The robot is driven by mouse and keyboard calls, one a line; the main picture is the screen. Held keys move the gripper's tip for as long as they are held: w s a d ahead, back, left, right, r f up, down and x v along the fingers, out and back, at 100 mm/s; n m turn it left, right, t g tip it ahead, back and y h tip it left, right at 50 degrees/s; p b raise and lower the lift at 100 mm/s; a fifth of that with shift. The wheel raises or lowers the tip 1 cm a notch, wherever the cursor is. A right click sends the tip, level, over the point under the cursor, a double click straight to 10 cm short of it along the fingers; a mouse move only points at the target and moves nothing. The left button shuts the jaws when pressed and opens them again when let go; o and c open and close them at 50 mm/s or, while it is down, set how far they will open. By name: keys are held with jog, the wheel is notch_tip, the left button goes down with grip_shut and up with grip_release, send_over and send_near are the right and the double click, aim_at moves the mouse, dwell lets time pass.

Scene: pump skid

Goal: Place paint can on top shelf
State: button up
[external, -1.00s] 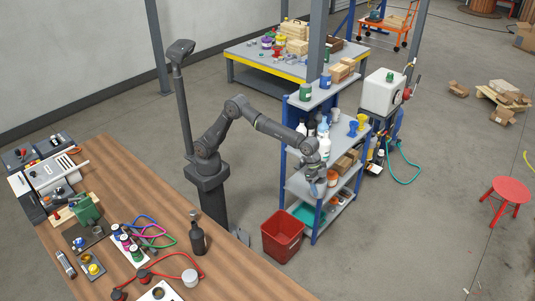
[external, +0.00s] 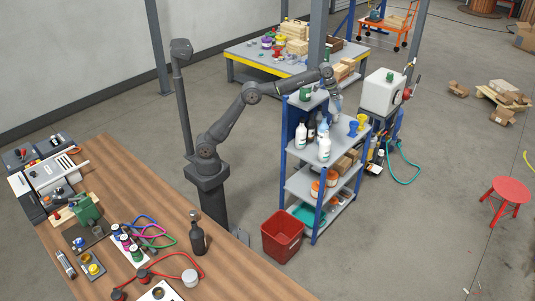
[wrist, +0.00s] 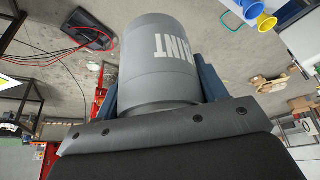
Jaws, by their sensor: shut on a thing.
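My gripper (external: 330,78) is shut on a grey paint can, with a blue finger on each side of it in the wrist view. The paint can (wrist: 160,55) shows white lettering, partly cut off. In the external view the can (external: 336,110) hangs below my gripper, at the right side of the shelf rack and around the height of its top shelf. The top shelf (external: 312,103) is grey and carries a green can (external: 305,93) and cardboard boxes (external: 344,68). My arm hides part of this shelf. I cannot tell whether the held can touches anything.
The level below holds white bottles (external: 324,149), dark bottles, and blue and yellow cups (external: 353,128). Lower levels hold boxes and orange-white tubs (external: 316,189). A grey post (external: 317,40) rises behind the rack. A white tank (external: 383,93) stands to the right; a red bin (external: 283,236) stands in front.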

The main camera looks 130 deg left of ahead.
jog(key=s+a+r+n, duration=0.1)
jog(key=s+a+r, duration=0.1)
jog(key=s+a, duration=0.35)
jog(key=s+a+r+n+g+y, duration=0.1)
jog(key=s+a+r+n, duration=0.15)
jog(key=s, duration=0.55)
jog(key=s+a+r+n, duration=0.1)
jog(key=s+a+r, duration=0.25)
jog(key=s, duration=0.35)
send_near(317, 93)
jog(key=shift+w+a+f+n+g, duration=0.1)
jog(key=shift+w+a+f, duration=0.1)
jog(key=shift+f, duration=0.4)
jog(key=shift+w+a+f+n+g, duration=0.1)
jog(key=shift+w+f, duration=0.1)
jog(key=shift+f, duration=0.35)
jog(key=shift+w+a+f+n+g, duration=0.1)
jog(key=shift+w+f, duration=0.1)
jog(key=shift+f, duration=0.4)
jog(key=o, duration=1.3)
jog(key=shift+f, duration=0.2)
jog(key=shift+c, duration=0.2)
jog(key=shift+r, duration=0.15)
jog(key=v, duration=1.2)
